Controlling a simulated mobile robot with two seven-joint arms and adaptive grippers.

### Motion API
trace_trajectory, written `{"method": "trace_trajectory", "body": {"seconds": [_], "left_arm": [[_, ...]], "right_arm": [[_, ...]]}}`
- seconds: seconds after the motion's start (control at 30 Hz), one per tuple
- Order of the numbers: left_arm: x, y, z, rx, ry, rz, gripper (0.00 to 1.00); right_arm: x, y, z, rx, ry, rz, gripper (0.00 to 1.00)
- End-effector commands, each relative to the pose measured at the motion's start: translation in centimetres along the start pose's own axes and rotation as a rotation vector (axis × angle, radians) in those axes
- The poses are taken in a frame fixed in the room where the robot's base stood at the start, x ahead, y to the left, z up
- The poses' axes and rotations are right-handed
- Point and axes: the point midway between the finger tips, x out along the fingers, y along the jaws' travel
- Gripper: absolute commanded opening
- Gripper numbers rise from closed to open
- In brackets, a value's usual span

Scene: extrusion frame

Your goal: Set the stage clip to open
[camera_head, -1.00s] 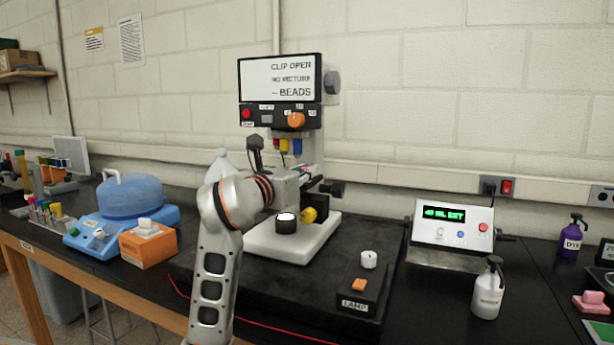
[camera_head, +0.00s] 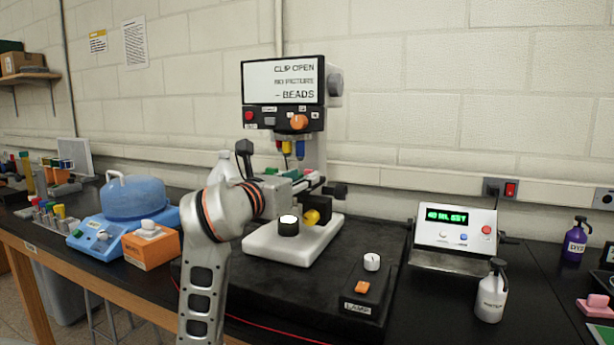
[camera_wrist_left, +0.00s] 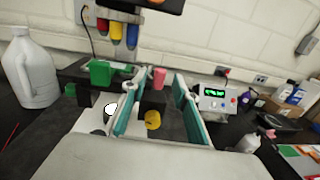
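The microscope (camera_head: 314,150) stands on a black mat, and its screen (camera_head: 284,81) reads "CLIP OPEN". My left gripper (camera_head: 305,182) is at the microscope's stage, partly hidden by my wrist. In the left wrist view, its two teal-padded fingers (camera_wrist_left: 158,92) are apart. A pink peg (camera_wrist_left: 159,78) and a dark block show in the gap between them, with no visible grip on either. A green block (camera_wrist_left: 101,72) lies on the dark stage (camera_wrist_left: 76,72) to the left of the fingers. I cannot tell which part is the stage clip. My right gripper is not in view.
A yellow knob (camera_wrist_left: 152,120) is low between the fingers. Blue, yellow and red objectives (camera_wrist_left: 117,34) hang above the stage. A lamp box (camera_head: 364,292) stands in front right, a control box (camera_head: 455,228) further right, and a blue centrifuge-like device (camera_head: 131,208) at left.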

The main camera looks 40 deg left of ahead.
Motion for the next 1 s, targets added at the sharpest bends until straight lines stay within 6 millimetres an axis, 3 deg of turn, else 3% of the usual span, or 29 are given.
{"method": "trace_trajectory", "body": {"seconds": [0.1,0.3,1.0], "left_arm": [[-1.9,0.0,0.0,0.002,-0.001,0.002,0.29],[-3.6,0.0,-0.1,0.001,0.001,0.0,0.29],[-3.8,0.0,0.0,0.0,0.001,0.0,0.29]], "right_arm": [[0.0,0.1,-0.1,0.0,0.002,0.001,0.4],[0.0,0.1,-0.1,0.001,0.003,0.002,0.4],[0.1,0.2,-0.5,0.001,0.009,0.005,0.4]]}}
